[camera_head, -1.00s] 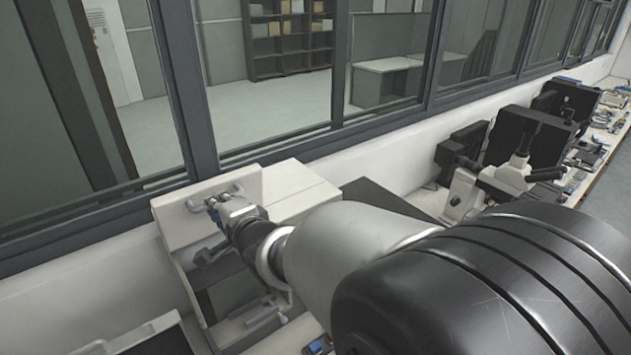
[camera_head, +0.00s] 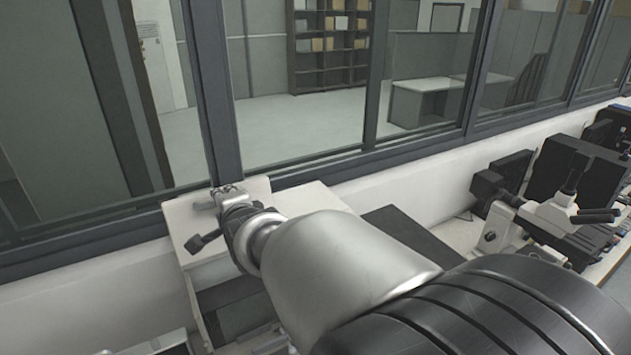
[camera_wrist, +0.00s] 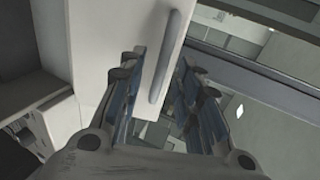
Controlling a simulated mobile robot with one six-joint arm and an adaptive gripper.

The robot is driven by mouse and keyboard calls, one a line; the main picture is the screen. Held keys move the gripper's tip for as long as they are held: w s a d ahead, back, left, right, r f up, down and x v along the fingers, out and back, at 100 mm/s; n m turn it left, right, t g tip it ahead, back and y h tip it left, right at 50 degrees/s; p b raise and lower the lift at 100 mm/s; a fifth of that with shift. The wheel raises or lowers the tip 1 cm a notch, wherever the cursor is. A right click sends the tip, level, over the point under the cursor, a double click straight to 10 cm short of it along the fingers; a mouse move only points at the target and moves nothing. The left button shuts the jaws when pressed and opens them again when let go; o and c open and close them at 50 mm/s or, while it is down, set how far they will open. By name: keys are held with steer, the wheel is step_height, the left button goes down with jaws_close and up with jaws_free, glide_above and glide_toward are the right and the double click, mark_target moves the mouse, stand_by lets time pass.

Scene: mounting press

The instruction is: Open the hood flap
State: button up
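The mounting press's pale hood flap (camera_head: 183,228) is at lower left in the head view. It stands raised and tilted, with a dark opening visible under it. In the wrist view the flap's white face (camera_wrist: 110,30) fills the top middle and carries a long grey bar handle (camera_wrist: 166,60). My gripper (camera_wrist: 158,62) is open, its fingers apart on either side of the handle with gaps visible; I see no grip on it. In the head view my gripper (camera_head: 217,195) is at the flap's upper part and hides most of the handle.
A window frame (camera_head: 212,110) rises close behind the flap. A microscope (camera_head: 535,220) and dark monitors (camera_head: 585,170) stand on the bench to the right. A dark flat surface (camera_head: 410,232) lies right of the press.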

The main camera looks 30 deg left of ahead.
steer(key=v, duration=1.2)
steer(key=shift+s+d, duration=0.2)
steer(key=shift+s, duration=0.15)
steer(key=shift+r, duration=0.1)
steer(key=w+d+f+n+t+h+b, duration=0.1)
steer(key=w+d+f+h+b, duration=0.1)
steer(key=d+f+b, duration=0.6)
steer(key=w+d+f+n+h+b, duration=0.1)
steer(key=w+d+f+h+b, duration=0.2)
steer(key=d, duration=1)
steer(key=w+d+f+t+h+b, duration=0.15)
steer(key=d+f+b, duration=0.35)
steer(key=d, duration=0.5)
steer(key=s+d+f+n+g+h+b, duration=0.1)
steer(key=s+d+f+g+h+b, duration=0.1)
steer(key=s+d+f+b, duration=0.4)
steer(key=s+d+f+n+g+h+b, duration=0.2)
steer(key=s+d+f+b, duration=0.4)
steer(key=d+f, duration=0.9)
steer(key=s+h, duration=0.1)
steer(key=s, duration=0.2)
steer(key=shift+d+n, duration=0.3)
steer(key=shift+d, duration=0.1)
